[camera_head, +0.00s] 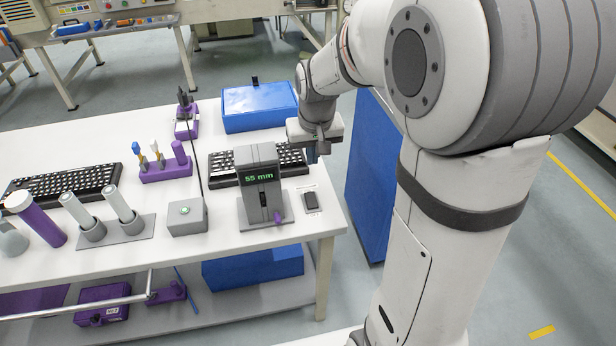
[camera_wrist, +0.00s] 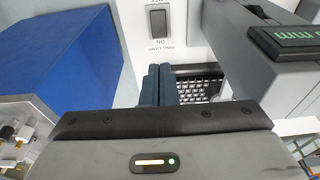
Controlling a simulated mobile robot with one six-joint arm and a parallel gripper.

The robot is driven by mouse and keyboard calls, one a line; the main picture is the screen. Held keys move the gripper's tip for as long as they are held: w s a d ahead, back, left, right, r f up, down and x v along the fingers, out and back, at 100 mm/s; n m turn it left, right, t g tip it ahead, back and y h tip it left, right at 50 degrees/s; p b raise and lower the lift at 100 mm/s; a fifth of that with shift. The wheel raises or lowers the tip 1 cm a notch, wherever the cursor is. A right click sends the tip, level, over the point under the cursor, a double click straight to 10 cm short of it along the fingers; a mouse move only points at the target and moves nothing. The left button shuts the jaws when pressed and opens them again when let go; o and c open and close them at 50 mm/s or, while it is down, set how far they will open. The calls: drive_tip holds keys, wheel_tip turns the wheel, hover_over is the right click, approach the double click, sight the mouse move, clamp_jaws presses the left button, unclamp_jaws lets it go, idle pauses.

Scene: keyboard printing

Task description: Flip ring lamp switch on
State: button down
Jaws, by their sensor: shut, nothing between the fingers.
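The ring lamp switch (camera_head: 311,202) is a small dark rocker on a white labelled patch near the table's right edge. In the wrist view, the switch (camera_wrist: 157,22) is at the top, with upside-down ON and RING LAMP print below it. I cannot tell which way the rocker is tipped. My gripper (camera_head: 312,155) is above the table's right side, beyond the switch and apart from it. In the wrist view, its dark blue fingers (camera_wrist: 156,80) are shut together and empty, below the switch label in the picture.
A grey gauge (camera_head: 256,168) reading 55 mm stands just left of the switch. A black keyboard (camera_head: 228,165) lies behind it, partly under my gripper. A blue box (camera_head: 260,108) sits farther back. A blue cabinet (camera_head: 372,165) stands beyond the table's right edge.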

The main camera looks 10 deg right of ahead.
sight(310, 194)
drive_tip(key=f, duration=0.4)
drive_tip(key=w+f, duration=0.1)
drive_tip(key=f, duration=0.4)
drive_tip(key=w+f, duration=0.1)
drive_tip(key=f, duration=0.3)
drive_tip(key=shift+w+f, duration=0.2)
drive_tip(key=shift+f, duration=0.15)
drive_tip(key=shift+d, duration=0.1)
